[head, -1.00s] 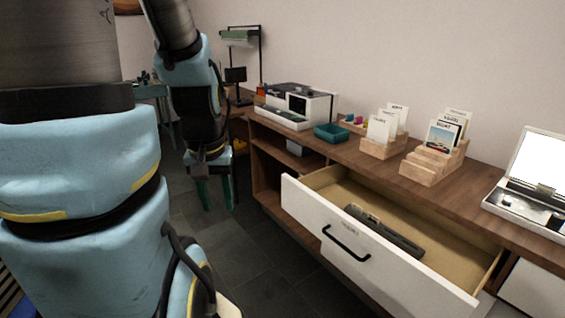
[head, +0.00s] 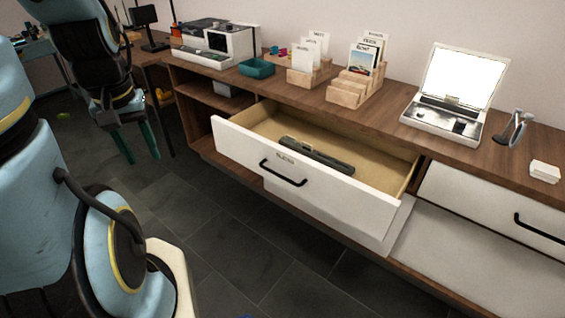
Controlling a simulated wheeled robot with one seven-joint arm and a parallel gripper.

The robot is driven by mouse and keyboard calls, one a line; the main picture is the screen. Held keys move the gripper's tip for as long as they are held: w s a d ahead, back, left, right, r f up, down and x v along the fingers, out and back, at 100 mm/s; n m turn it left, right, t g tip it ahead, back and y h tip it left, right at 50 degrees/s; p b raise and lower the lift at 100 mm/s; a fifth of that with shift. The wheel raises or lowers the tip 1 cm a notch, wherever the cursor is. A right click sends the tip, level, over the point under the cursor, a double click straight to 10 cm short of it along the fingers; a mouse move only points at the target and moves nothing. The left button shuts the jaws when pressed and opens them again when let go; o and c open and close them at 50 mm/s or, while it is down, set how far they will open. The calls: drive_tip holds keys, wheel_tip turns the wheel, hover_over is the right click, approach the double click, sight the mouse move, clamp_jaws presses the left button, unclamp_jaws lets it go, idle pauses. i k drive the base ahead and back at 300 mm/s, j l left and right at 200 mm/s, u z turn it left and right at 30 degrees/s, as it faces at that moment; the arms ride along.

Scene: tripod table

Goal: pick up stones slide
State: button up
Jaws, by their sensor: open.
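My gripper (head: 137,145) hangs at the upper left, its two teal fingers apart and pointing down. It is empty and well left of the open drawer. I cannot pick out a stones slide for sure. Several printed cards stand in two stepped wooden holders on the counter: white cards (head: 311,50) in the left holder (head: 303,78), and cards with one picture card (head: 360,62) in the right holder (head: 350,96). Their print is too small to read surely.
An open white-fronted drawer (head: 238,139) juts out, holding a long dark object (head: 318,157). The wooden counter (head: 400,143) carries a white machine (head: 215,42), a teal tray (head: 257,69), an open white case with a bright screen (head: 440,122) and a small white block (head: 545,171). Dark floor is clear.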

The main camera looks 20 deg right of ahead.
sight(454, 100)
drive_tip(key=k+l, duration=0.15)
drive_tip(key=l, duration=0.3)
drive_tip(key=k+l+u, duration=0.1)
drive_tip(key=l, duration=0.35)
drive_tip(key=k+l, duration=0.15)
drive_tip(key=l, duration=0.25)
drive_tip(key=k+l+u, duration=0.1)
drive_tip(key=l, duration=0.35)
drive_tip(key=k+l, duration=0.25)
drive_tip(key=l, duration=0.2)
drive_tip(key=k+l+u, duration=0.1)
drive_tip(key=l, duration=0.3)
drive_tip(key=k+l+u, duration=0.1)
drive_tip(key=l, duration=0.3)
drive_tip(key=k+l, duration=0.3)
drive_tip(key=l+u, duration=0.05)
drive_tip(key=l, duration=0.05)
